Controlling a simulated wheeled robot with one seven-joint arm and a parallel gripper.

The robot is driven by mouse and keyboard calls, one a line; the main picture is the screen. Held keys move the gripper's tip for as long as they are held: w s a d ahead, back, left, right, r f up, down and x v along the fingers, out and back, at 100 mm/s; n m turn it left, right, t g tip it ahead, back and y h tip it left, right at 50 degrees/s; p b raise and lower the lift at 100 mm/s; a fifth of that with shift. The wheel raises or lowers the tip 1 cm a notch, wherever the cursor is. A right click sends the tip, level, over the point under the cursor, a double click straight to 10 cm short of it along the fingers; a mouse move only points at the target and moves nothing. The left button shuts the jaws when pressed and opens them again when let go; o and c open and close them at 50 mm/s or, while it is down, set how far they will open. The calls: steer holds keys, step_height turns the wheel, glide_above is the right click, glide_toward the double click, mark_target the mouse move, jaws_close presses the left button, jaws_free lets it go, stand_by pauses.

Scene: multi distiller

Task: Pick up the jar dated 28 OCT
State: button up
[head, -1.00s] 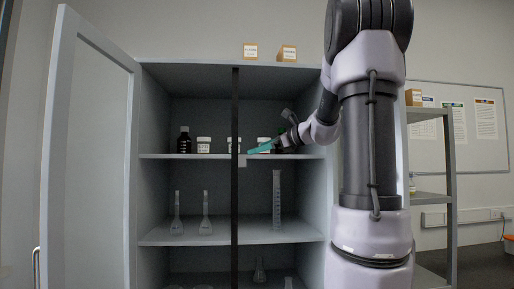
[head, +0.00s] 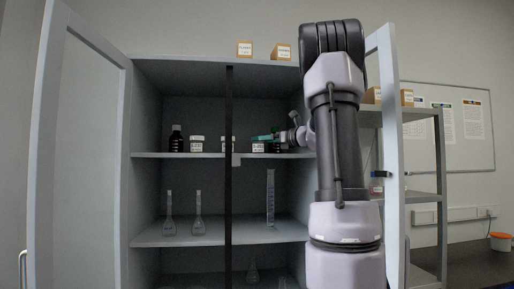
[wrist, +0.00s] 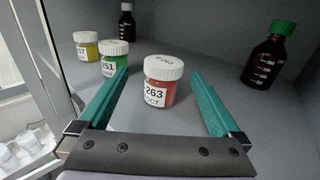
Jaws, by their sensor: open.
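In the wrist view, a white-capped jar with red contents (wrist: 161,88) stands upright between my open fingers, with gaps on both sides. Its label shows "263" and "OCT"; the day is not readable. A green jar (wrist: 113,58) reading "251" and apparently "NOV" stands beyond my left finger. A yellow jar (wrist: 87,47) stands farther back, its label partly cut off. My gripper (wrist: 160,73) is open, and its teal fingers also show in the head view (head: 265,138) at the rightmost jar (head: 258,147) on the upper shelf.
A brown green-capped bottle (wrist: 268,58) stands right of my right finger. A dark-capped brown bottle (wrist: 127,22) stands at the far end. The cabinet has a dark centre post (head: 229,190), and its open right door (head: 391,170) stands beside my arm.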

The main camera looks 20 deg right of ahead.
steer(key=shift+w+d, duration=0.1)
steer(key=shift+w, duration=0.15)
steer(key=x, duration=0.7)
steer(key=shift+w+r, duration=0.1)
steer(key=shift+w, duration=0.15)
steer(key=c, duration=1.5)
